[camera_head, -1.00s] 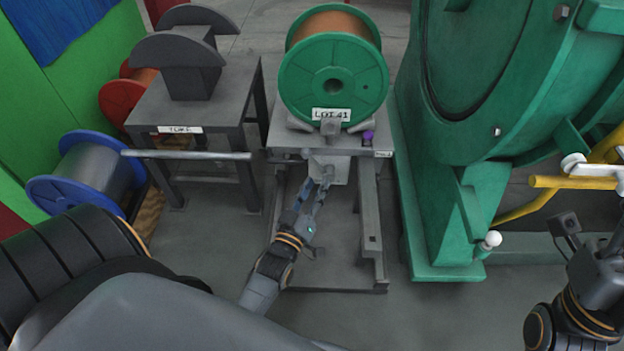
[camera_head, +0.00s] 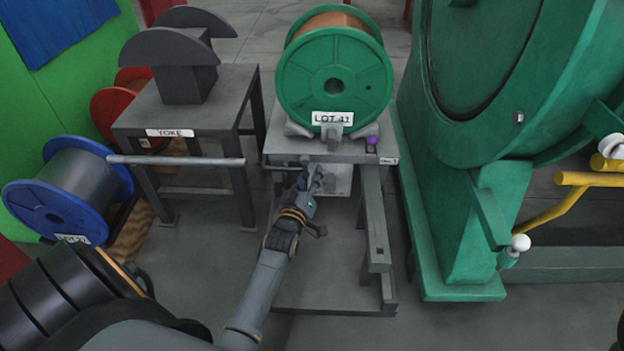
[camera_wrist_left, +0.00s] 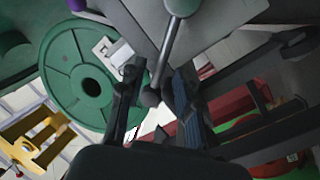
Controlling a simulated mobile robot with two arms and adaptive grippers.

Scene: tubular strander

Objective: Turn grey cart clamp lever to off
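The grey cart (camera_head: 283,144) carries a green spool (camera_head: 333,84) labelled LOT 41. The clamp lever, a grey rod with a ball end (camera_wrist_left: 169,52), shows in the left wrist view, running down from a round pivot at the top. My left gripper (camera_head: 314,178) is at the cart's front, just below the tabletop edge. In the left wrist view, its two fingers (camera_wrist_left: 160,100) are apart, with the lever's ball end between them. I cannot tell whether either finger touches it. In the head view the gripper partly hides the lever. My right gripper is not in view.
A dark table labelled YOKE (camera_head: 230,85) and a horizontal grey bar (camera_head: 175,161) are left of the cart. A blue spool (camera_head: 50,208) lies farther left. A large green machine (camera_head: 455,220) stands close on the right. A purple knob (camera_head: 373,140) is on the cart top.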

